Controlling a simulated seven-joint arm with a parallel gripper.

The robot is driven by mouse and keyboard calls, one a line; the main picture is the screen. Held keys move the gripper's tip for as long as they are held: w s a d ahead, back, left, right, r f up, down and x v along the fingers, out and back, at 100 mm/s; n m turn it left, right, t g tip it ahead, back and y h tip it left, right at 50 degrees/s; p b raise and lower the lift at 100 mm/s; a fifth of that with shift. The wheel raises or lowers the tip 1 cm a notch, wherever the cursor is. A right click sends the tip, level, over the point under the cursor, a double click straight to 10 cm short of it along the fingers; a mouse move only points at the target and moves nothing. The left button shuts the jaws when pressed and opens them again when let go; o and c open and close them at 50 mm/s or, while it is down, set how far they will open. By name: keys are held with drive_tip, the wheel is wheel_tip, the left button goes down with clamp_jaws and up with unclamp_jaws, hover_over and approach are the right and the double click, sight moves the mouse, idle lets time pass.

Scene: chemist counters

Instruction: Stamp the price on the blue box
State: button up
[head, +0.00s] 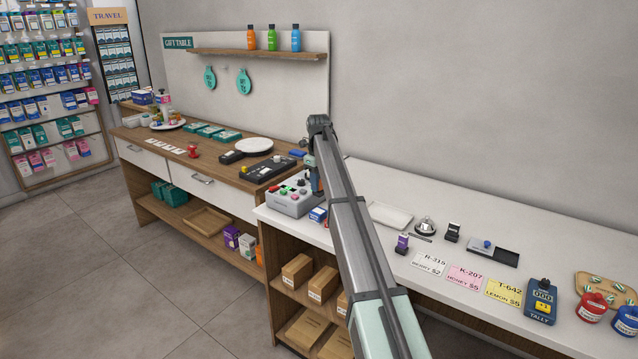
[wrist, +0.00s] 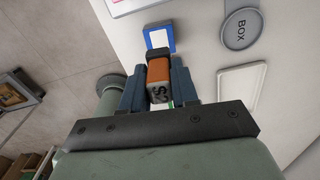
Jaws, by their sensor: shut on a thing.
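My gripper (wrist: 158,80) is shut on a stamp (wrist: 159,70) with an orange-brown body, a dark base and a "$2" marking that is hard to read. The blue box (wrist: 160,36) has a white face with a blue border and lies just beyond the stamp in the wrist view. In the head view the blue box (head: 318,214) stands near the front edge of the white counter, beside the grey button panel. My gripper (head: 316,180) is just above it there, partly hidden by my arm. I cannot tell whether the stamp touches the box.
A round grey "BOX" disc (wrist: 241,29) and a white tray (wrist: 252,88) lie near the box. A bell (head: 425,226), purple stamp (head: 402,244), dark stamp (head: 452,232) and ink pad (head: 492,251) stand to the right.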

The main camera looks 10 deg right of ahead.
sight(318, 196)
drive_tip(key=shift+f, duration=2.8)
drive_tip(key=shift+f, duration=0.5)
drive_tip(key=shift+r, duration=0.15)
drive_tip(key=shift+r, duration=3.35)
